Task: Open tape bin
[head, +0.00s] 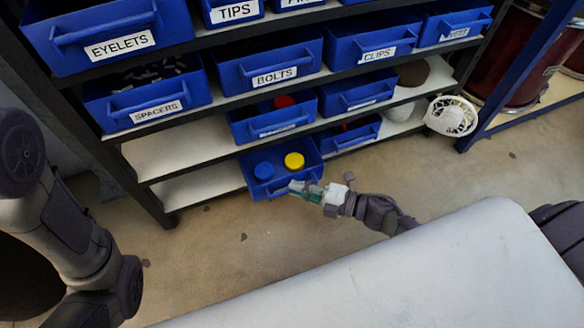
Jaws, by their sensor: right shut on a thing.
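A blue bin (251,182) on the lowest shelf sticks out from the rack past the bins above it. A blue round item (264,171) and a yellow round item (294,160) sit inside it and look like tape rolls. I cannot read a label on it. My right gripper (300,188) is at the bin's front edge, shut on what looks like its front handle. The fingers cover part of the front. My left arm shows at the left, but its gripper is out of view.
Labelled blue bins, such as the bolts bin (268,72) and spacers bin (150,103), fill the shelves above. A bin with a red item (284,102) is directly above. A white perforated round item (451,116) stands at the right. Bare floor lies in front.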

